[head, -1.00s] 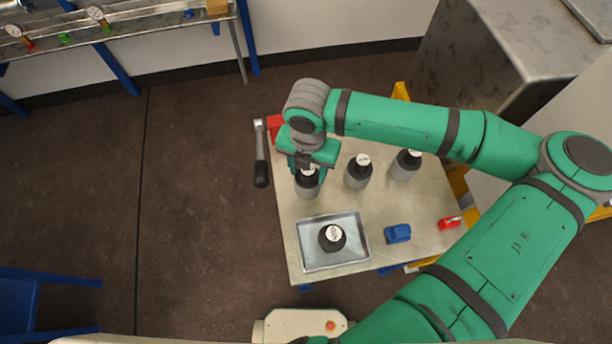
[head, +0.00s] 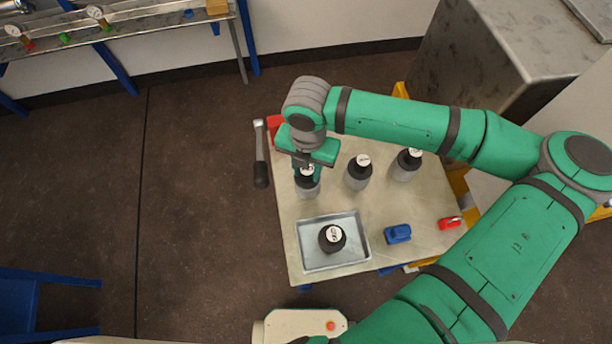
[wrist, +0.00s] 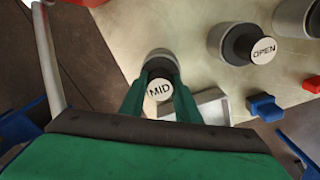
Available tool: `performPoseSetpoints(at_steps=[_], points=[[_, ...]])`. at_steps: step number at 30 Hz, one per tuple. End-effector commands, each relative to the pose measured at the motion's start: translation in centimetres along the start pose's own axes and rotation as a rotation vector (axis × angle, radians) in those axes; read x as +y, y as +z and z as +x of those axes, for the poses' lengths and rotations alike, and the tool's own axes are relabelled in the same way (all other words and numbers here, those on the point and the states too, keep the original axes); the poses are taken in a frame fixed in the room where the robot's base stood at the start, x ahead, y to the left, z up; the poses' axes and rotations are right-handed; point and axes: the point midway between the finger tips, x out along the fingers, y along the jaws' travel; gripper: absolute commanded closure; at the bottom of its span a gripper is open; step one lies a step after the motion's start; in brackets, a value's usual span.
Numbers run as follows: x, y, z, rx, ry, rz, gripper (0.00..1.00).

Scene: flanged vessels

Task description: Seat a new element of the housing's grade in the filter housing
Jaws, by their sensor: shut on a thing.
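My gripper (wrist: 160,97) is shut on the black top of an element with a white label reading MID (wrist: 159,90). In the head view this element (head: 307,190) is the leftmost of three grey, black-topped ones in a row on the table. I cannot tell whether it is lifted. The middle element (head: 358,174) stands to its right; a neighbour labelled OPEN (wrist: 263,50) shows in the wrist view. The third element (head: 405,167) is farther right. A black-topped piece with a white label (head: 332,239) sits in a shallow metal tray (head: 308,265). I cannot identify the filter housing.
A blue block (head: 398,233) and a red piece (head: 450,222) lie on the table (head: 385,205) right of the tray. A black-handled lever (head: 260,172) stands at the table's left edge. A large metal cabinet (head: 490,60) rises behind. A gauge shelf (head: 130,35) is far left.

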Motion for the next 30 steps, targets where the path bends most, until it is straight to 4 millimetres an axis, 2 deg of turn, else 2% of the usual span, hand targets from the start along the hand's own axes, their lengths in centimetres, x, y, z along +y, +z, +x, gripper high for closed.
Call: performPoseSetpoints(at_steps=[30], points=[[-0.1,0.1,-4.6,-0.006,-0.002,-0.001,1.00]])
